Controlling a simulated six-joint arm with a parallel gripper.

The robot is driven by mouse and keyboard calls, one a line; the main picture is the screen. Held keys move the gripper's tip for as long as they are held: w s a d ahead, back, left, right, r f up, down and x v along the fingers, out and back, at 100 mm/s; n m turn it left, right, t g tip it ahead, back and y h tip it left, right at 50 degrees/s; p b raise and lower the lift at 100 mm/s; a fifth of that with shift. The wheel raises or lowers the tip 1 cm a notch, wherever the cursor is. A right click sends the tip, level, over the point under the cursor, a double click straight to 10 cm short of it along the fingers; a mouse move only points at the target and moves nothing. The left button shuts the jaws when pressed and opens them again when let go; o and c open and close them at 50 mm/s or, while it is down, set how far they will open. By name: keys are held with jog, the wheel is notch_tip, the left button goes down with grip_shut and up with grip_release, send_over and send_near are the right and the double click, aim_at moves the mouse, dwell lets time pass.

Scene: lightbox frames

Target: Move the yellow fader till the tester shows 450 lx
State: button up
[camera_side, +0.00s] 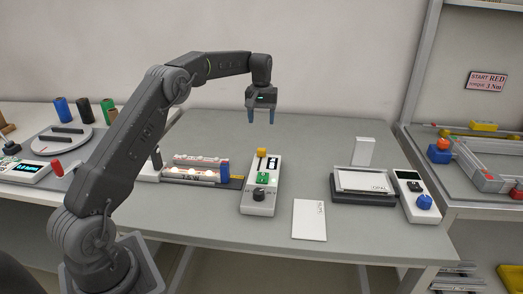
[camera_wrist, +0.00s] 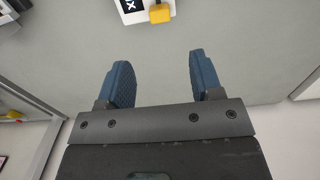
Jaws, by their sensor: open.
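The yellow fader (camera_side: 261,151) sits at the far end of a white control box (camera_side: 258,200), which also has a black-and-white marked face, a green patch and a black knob. The fader also shows at the top edge of the wrist view (camera_wrist: 159,13), beside part of the box (camera_wrist: 130,14). My gripper (camera_side: 260,121) is open and empty, above and apart from the fader. Its two blue fingers are spread in the wrist view (camera_wrist: 160,65). A white handheld device (camera_side: 411,196) with a dark screen and blue knob may be the tester; its reading is too small to tell.
A framed white panel (camera_side: 350,198) on a dark base and a white card (camera_side: 309,219) lie right of the box. A rack with pale round pieces (camera_side: 195,172) stands close on its left. The grey table behind the box is clear.

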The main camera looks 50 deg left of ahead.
aim_at(262, 149)
notch_tip(262, 149, down, 12)
jog(key=shift+f, duration=0.25)
dwell(0.3)
grip_shut()
dwell(0.4)
